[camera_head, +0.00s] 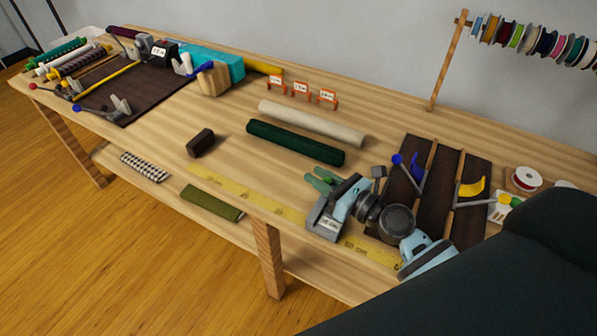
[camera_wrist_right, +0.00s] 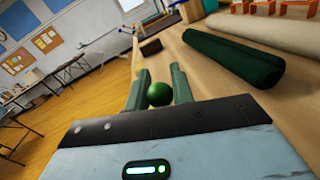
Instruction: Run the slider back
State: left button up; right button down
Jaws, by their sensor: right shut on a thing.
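My right gripper (camera_head: 322,182) reaches in from the lower right, with its green fingers pointing left along the table's front part. In the right wrist view its two fingers (camera_wrist_right: 159,90) are shut on a round green knob (camera_wrist_right: 159,94), which sits between them. The knob also shows as a small green spot between the fingers in the head view (camera_head: 327,181). I take this knob to be the slider's handle; its base and track are hidden by the gripper. A yellow measuring strip (camera_head: 240,196) runs along the front edge, passing under my right wrist. My left gripper is not in view.
A dark green roll (camera_head: 295,142) and a cream roll (camera_head: 312,124) lie behind the gripper. A dark brown block (camera_head: 200,142) lies to the left. A brown board (camera_head: 410,165) with blue and yellow levers is close on the right. Orange-framed signs (camera_head: 300,90) stand at the back.

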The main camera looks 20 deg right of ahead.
jog(key=v, duration=0.2)
jog(key=d+v, duration=0.1)
jog(key=v, duration=0.2)
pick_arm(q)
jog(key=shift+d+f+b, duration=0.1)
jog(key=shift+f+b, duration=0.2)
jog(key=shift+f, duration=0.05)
pick_arm(e)
jog(key=shift+s+d, duration=0.25)
jog(key=shift+s, duration=0.05)
jog(key=c, duration=1.2)
grip_release()
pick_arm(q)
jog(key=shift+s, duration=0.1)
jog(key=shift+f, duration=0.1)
